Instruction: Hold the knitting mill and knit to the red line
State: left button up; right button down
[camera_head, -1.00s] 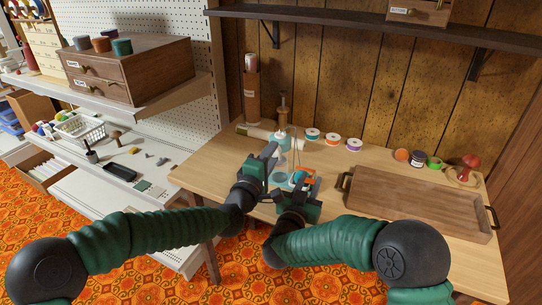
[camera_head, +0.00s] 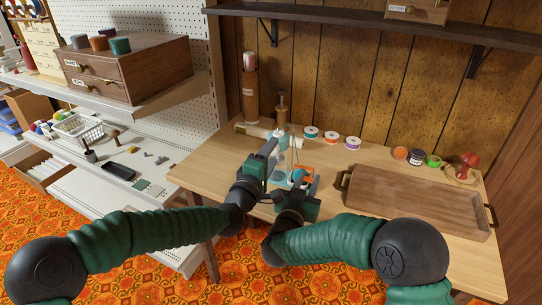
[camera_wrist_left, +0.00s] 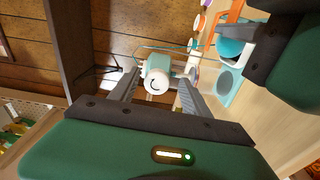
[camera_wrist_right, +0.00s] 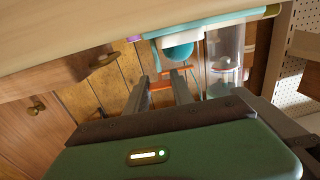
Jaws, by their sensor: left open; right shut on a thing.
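The knitting mill (camera_head: 282,139), teal and white, stands on the wooden table near its left end. In the left wrist view its white, teal-backed round part (camera_wrist_left: 157,80) shows between the fingers of my left gripper (camera_head: 270,149), which is open around or just behind it; contact is unclear. My right gripper (camera_head: 305,186) is shut on an orange part (camera_wrist_right: 182,72) low on the mill's front, apparently its crank. A teal rounded part (camera_wrist_right: 180,50) and a clear cylinder (camera_wrist_right: 224,62) show beyond its fingers.
A wooden tray (camera_head: 415,203) fills the table's right side. Several thread spools (camera_head: 331,137) and small jars (camera_head: 416,157) line the back, with a red mushroom-shaped object (camera_head: 468,160) at the right. A shelf unit (camera_head: 120,165) stands left. A dark wall shelf (camera_head: 350,18) hangs above.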

pick_arm(q)
jog(key=v, duration=1.2)
jog(key=w+d+m, duration=0.5)
jog(key=w+m, duration=0.6)
jog(key=m, duration=0.6)
jog(key=shift+w+r, duration=0.3)
jog(key=shift+w, duration=0.05)
grip_shut()
jog(key=shift+a+n, duration=0.15)
jog(key=shift+n, duration=1.65)
